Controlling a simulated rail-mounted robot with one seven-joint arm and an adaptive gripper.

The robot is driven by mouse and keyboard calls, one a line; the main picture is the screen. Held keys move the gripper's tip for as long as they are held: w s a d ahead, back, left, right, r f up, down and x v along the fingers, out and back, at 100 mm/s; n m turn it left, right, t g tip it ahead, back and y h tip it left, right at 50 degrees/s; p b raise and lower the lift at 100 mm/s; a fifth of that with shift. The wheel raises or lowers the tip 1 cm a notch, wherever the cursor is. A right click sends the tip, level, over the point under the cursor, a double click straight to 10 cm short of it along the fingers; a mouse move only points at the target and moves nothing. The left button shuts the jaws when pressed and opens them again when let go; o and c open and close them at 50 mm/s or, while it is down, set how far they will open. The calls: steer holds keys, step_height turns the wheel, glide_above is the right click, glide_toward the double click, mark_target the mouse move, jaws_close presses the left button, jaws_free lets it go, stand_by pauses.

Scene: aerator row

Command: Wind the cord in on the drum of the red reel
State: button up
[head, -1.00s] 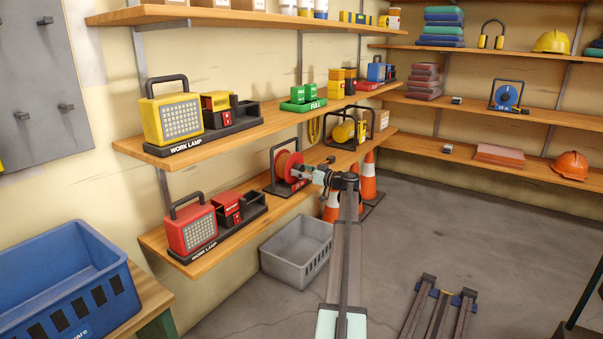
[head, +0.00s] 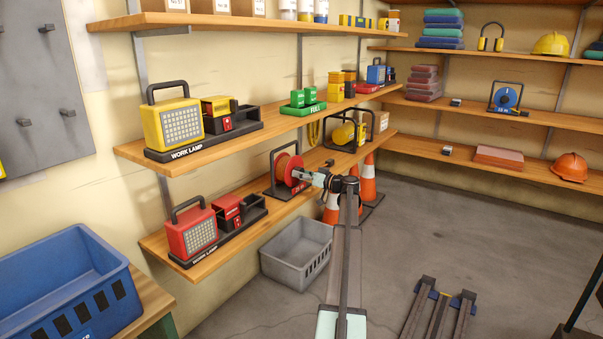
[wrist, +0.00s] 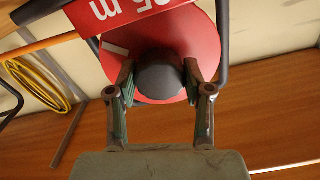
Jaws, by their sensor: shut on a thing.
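The red reel (head: 289,169) stands in its dark frame on the lower wooden shelf, with orange cord showing on its drum in the head view. In the wrist view the reel's red disc (wrist: 203,45) fills the upper middle, with a white mark on its face and a red "25 m" label (wrist: 120,8) at the top edge. My gripper (wrist: 160,85) is shut on a dark round knob (wrist: 160,77) in front of the disc, one finger on each side. In the head view my gripper (head: 305,176) reaches the reel from the right. An orange cord (wrist: 40,45) runs off to the left.
A red work lamp (head: 191,232) stands left of the reel on the same shelf. A yellow reel (head: 345,134) and traffic cones (head: 369,180) are to the right. A grey crate (head: 297,251) stands on the floor below. A yellow coil (wrist: 40,75) hangs on the wall.

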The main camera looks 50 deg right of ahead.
steer(key=m+p, duration=0.3)
steer(key=m, duration=0.1)
steer(key=m+p, duration=0.2)
steer(key=m, duration=0.1)
steer(key=shift+r+p, duration=0.25)
steer(key=shift+p, duration=0.1)
steer(key=m+p, duration=0.3)
steer(key=shift+m, duration=0.4)
steer(key=m+p, duration=0.3)
steer(key=shift+m+p, duration=0.3)
steer(key=m+p, duration=0.4)
steer(key=shift+r+m, duration=0.1)
steer(key=shift+m, duration=0.2)
steer(key=m+p, duration=0.3)
steer(key=p, duration=0.1)
steer(key=shift+w+m, duration=0.1)
steer(key=shift+m, duration=0.2)
steer(key=m+p, duration=0.3)
steer(key=shift+m, duration=0.4)
steer(key=shift+m+p, duration=0.5)
steer(key=shift+p, duration=0.15)
steer(key=shift+f, duration=0.2)
